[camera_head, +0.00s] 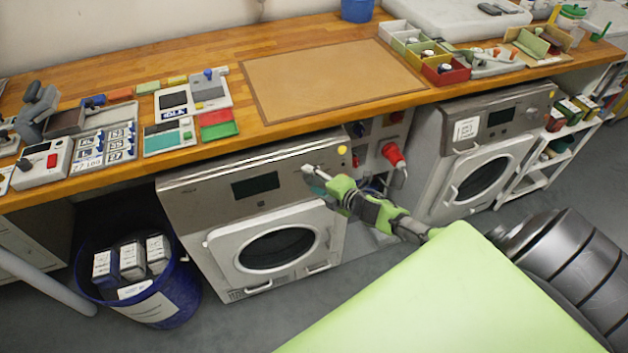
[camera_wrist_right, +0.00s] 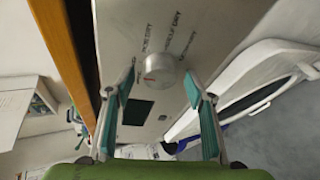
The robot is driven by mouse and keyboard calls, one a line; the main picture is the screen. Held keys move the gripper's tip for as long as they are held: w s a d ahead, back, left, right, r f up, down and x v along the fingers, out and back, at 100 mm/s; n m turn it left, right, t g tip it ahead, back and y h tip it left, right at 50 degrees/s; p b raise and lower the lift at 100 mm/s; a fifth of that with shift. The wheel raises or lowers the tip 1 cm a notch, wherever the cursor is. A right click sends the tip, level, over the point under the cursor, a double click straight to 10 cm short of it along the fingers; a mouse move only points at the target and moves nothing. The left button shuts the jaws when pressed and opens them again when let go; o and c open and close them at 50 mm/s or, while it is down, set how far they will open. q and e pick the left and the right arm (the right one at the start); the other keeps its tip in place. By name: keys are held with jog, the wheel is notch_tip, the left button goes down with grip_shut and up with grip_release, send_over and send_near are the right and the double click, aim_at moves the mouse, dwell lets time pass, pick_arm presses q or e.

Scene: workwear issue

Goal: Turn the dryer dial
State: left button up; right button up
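The dryer dial (camera_wrist_right: 159,68) is a round, pale knob with a small red mark, on the grey panel with printed labels around it. My right gripper (camera_wrist_right: 158,88) is open, with one teal-padded finger on each side of the dial. Both fingers look apart from the dial, and the depth of the gap is hard to judge. In the head view my right gripper (camera_head: 320,181) is at the right part of the left dryer's (camera_head: 215,208) front panel and covers the dial there. My left gripper is not in view.
The wooden worktop (camera_head: 290,40) overhangs just above the dryer. A blue bin (camera_head: 180,298) with boxes stands at the left. A red plug (camera_head: 393,155) is on the wall between the machines. A second dryer (camera_head: 430,190) stands to the right.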

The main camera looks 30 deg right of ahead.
jog(key=shift+s, duration=0.1)
jog(key=v, duration=1.2)
dwell(0.5)
jog(key=s+f+m+g+h, duration=0.1)
jog(key=s+f+m+g, duration=0.15)
jog(key=s+f, duration=0.4)
jog(key=s+f+m+g+h, duration=0.1)
jog(key=s+f+m, duration=0.3)
jog(key=f, duration=0.6)
jog(key=s+f+m+g+h, duration=0.15)
jog(key=s+f+m, duration=0.3)
jog(key=f, duration=0.45)
jog(key=s+a+f+m+g, duration=0.2)
jog(key=s+a+f, duration=0.2)
jog(key=s, duration=0.4)
jog(key=s+a+f+m+g+y, duration=0.1)
jog(key=s+a+f+m+g, duration=0.1)
jog(key=s+a+f, duration=0.3)
jog(key=s+a+f+m+g+y, duration=0.1)
jog(key=s+a+f, duration=0.4)
jog(key=s, duration=0.8)
jog(key=shift+a+f+m+g, duration=0.2)
jog(key=shift+a+m+g, duration=0.65)
jog(key=shift+g, duration=0.35)
jog(key=shift+c, duration=0.5)
